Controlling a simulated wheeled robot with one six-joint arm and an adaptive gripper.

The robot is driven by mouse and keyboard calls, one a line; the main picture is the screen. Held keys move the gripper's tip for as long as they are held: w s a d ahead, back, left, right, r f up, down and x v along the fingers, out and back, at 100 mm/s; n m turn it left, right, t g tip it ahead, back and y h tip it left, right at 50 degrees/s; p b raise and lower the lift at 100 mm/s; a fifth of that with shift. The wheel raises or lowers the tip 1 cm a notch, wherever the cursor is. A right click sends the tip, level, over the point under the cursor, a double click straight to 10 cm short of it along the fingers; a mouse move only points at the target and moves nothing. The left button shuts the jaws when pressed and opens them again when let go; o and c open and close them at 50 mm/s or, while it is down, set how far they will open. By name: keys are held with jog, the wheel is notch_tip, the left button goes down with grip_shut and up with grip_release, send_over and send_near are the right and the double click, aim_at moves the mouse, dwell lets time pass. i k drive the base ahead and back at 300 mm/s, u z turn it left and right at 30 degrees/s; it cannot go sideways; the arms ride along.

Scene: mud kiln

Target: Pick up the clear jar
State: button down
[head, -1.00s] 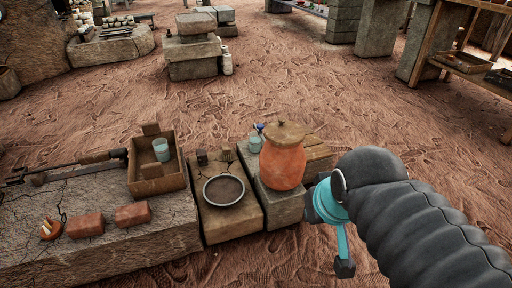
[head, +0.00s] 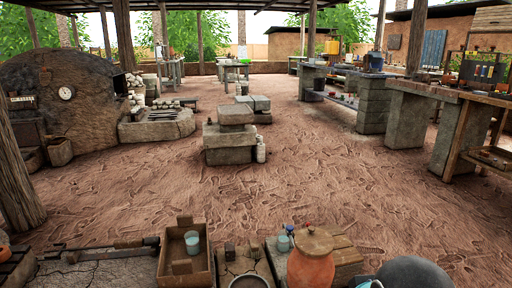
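Two clear, pale bluish glass vessels show in the head view, and I cannot tell which one is the clear jar. One glass vessel (head: 192,241) stands inside a wooden box (head: 207,268) at the lower middle left. The other glass vessel (head: 283,243) stands just left of and behind an orange lidded clay pot (head: 311,268), apart from the box. My dark arm shows at the bottom right, right of the pot, with a sliver of teal at the frame's edge. My gripper's fingers are below the frame, so their state is hidden.
A dark round dish (head: 249,282) lies between box and pot, partly cut off. A long tool (head: 110,248) lies left of the box. Stacked stone blocks (head: 230,140) stand mid-floor, and workbenches (head: 410,120) line the right. The dirt floor between is open.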

aim_at(283, 243)
jog(key=z, duration=0.15)
jog(key=k, duration=0.3)
jog(key=u, duration=0.8)
jog(key=i, duration=0.95)
jog(key=u, duration=0.15)
